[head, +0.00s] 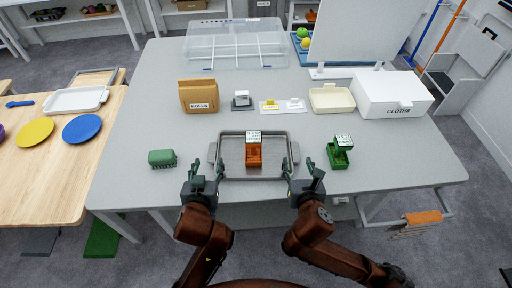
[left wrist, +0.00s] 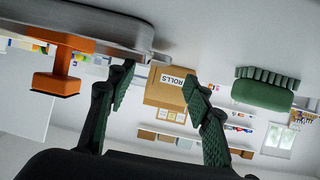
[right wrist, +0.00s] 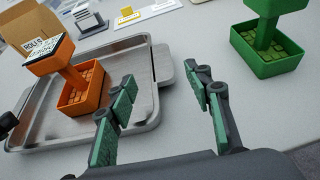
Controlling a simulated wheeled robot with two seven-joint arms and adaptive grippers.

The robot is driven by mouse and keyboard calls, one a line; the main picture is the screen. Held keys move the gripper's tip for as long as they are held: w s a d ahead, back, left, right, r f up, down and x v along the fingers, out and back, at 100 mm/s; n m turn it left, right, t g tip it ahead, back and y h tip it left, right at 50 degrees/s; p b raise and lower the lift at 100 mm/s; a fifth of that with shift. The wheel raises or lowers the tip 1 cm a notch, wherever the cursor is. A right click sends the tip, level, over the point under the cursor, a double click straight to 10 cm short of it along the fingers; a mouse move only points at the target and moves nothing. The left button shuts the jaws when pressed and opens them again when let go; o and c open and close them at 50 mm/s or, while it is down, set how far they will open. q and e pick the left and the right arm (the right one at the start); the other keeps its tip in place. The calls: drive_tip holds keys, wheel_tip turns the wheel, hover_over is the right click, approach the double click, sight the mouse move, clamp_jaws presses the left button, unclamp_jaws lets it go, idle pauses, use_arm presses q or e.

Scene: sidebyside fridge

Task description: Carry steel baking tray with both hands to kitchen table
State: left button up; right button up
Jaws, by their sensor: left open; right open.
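The steel baking tray (head: 230,174) lies on the grey table with an orange stamp-like block (head: 254,155) standing in it. In the right wrist view the tray (right wrist: 140,75) shows its right rim and handle, and the orange block (right wrist: 82,95) stands inside. My left gripper (head: 206,178) is open at the tray's left side near the front corner. My right gripper (head: 303,180) is open at the tray's right side. In the right wrist view its fingers (right wrist: 165,98) stand apart with no tray between them. The left wrist view shows the left fingers (left wrist: 160,90) apart and empty.
A green brush-like block (head: 162,158) lies left of the tray, and a green stamp-like block (head: 340,151) stands right. Behind are a box marked ROLLS (head: 198,96), a cream dish (head: 331,98) and a white CLOTHS box (head: 391,95). A wooden table (head: 50,185) with plates stands at left.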

sight(213, 152)
use_arm(q)
drive_tip(key=shift+w, duration=0.2)
use_arm(e)
drive_tip(key=shift+w+a, duration=0.15)
drive_tip(key=shift+w, duration=0.1)
use_arm(q)
drive_tip(key=shift+d+r, duration=0.15)
drive_tip(key=shift+d, duration=0.1)
use_arm(e)
drive_tip(key=shift+s+d+r, duration=0.1)
drive_tip(key=shift+d, duration=0.2)
use_arm(q)
drive_tip(key=shift+x, duration=3.9)
use_arm(e)
drive_tip(key=shift+x, duration=3.9)
use_arm(q)
clamp_jaws()
use_arm(e)
clamp_jaws()
